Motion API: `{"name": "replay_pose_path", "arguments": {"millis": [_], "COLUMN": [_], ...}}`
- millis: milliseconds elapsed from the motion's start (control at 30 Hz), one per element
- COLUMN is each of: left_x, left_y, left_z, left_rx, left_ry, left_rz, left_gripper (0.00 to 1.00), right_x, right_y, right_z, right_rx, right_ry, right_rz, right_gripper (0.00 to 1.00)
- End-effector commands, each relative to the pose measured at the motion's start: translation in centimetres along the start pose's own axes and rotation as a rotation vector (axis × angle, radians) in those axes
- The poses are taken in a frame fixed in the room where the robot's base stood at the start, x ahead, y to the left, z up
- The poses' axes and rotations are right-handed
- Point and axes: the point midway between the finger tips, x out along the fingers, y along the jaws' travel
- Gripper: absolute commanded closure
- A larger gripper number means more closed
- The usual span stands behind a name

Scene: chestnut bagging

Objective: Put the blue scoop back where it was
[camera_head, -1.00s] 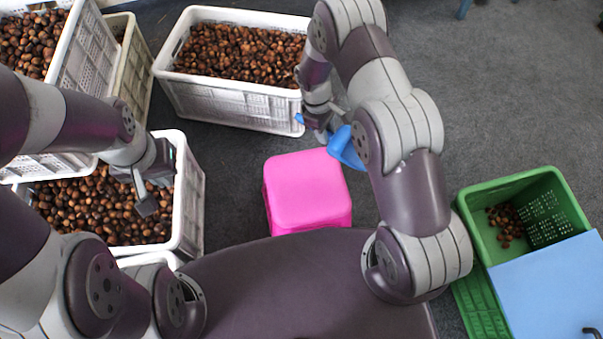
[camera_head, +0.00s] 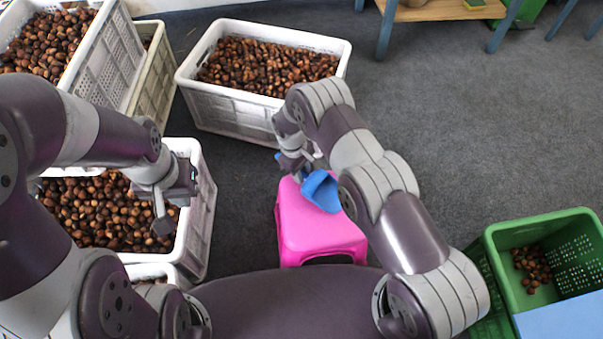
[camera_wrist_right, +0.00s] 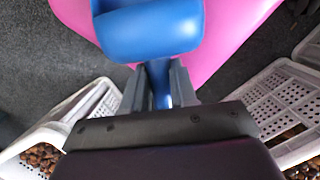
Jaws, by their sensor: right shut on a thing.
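The blue scoop (camera_head: 321,191) is in my right gripper (camera_head: 298,172), over the pink stool (camera_head: 318,232). In the right wrist view the right gripper (camera_wrist_right: 161,88) is shut on the handle of the blue scoop (camera_wrist_right: 150,32), with the pink stool (camera_wrist_right: 232,30) behind and below it. I cannot tell whether the scoop touches the stool top. My left gripper (camera_head: 166,212) is over the near left white crate of chestnuts (camera_head: 204,215). Its fingers show only partly, and I cannot tell whether they are open.
A white crate of chestnuts (camera_head: 232,108) stands behind the stool. More white crates (camera_head: 112,62) are stacked at the far left. A green crate (camera_head: 508,262) with some chestnuts and a light blue panel (camera_head: 565,318) stands at the right. Grey floor (camera_head: 450,130) is clear between.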

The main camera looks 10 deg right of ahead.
Motion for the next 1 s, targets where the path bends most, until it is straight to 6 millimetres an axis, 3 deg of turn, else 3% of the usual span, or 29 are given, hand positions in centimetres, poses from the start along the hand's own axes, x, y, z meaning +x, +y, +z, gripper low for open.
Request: {"name": "replay_pose_path", "arguments": {"millis": [233,267,300,333,667,767,1000], "left_x": [0.3,0.2,0.1,0.1,-0.5,-1.2,-3.3], "left_y": [0.0,0.0,0.0,0.0,0.0,0.0,0.0], "left_z": [0.0,0.0,0.0,0.0,-0.1,-0.1,-0.4], "left_rx": [0.000,0.000,0.000,0.000,0.000,0.000,0.000], "left_ry": [0.001,0.001,0.001,0.001,0.001,0.001,0.001], "left_rz": [0.000,0.000,0.000,0.000,0.000,0.000,0.000], "left_gripper": [1.00,1.00,1.00,1.00,1.00,1.00,1.00], "right_x": [0.3,0.2,0.1,0.1,-0.6,-2.5,-9.0], "right_y": [0.0,0.0,0.0,0.0,0.0,0.1,0.1], "right_z": [0.0,0.0,0.0,0.0,0.1,0.1,0.1], "right_rx": [0.000,0.000,0.000,0.000,0.000,0.000,0.000], "right_ry": [0.000,0.000,0.000,0.000,0.000,0.002,0.002], "right_rz": [0.000,0.000,0.000,0.000,0.000,0.001,0.001], "right_gripper": [1.00,0.67,0.53,0.47,0.47,0.47,0.47]}}
